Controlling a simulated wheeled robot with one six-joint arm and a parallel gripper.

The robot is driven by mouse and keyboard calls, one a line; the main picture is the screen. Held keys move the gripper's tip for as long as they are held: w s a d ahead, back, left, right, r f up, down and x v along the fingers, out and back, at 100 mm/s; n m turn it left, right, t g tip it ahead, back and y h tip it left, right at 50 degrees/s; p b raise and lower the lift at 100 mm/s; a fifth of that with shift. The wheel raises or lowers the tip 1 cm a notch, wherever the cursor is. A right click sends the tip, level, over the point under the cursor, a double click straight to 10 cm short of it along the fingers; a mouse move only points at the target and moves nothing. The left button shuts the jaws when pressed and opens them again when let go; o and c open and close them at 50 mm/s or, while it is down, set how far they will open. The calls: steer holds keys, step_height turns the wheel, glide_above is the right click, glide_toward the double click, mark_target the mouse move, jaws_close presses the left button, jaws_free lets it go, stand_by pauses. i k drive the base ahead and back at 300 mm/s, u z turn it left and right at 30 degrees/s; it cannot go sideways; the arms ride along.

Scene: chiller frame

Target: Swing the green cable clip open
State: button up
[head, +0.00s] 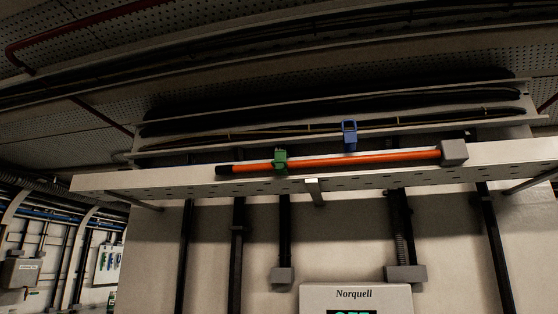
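The green cable clip (281,159) sits around the orange cable (350,160), toward its left end, on the front of a pale perforated overhead beam. The clip is small in the head view and looks closed over the cable, though its latch and hinge are too small to make out. The orange cable runs from a black end (224,170) on the left to a grey block (454,152) on the right. My gripper is not in view.
A blue clip (349,135) stands just above the cable, right of the green one. Dark conduits and a Norquell box (355,295) are on the wall beneath. Cable trays lie above.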

mark_target(280, 164)
steer(key=z, duration=0.2)
steer(key=k, duration=0.5)
steer(key=z, duration=0.55)
steer(key=k, duration=0.75)
steer(key=u, duration=0.45)
steer(key=i, duration=0.6)
steer(key=u, duration=0.75)
steer(key=i, duration=0.75)
steer(key=z, duration=0.2)
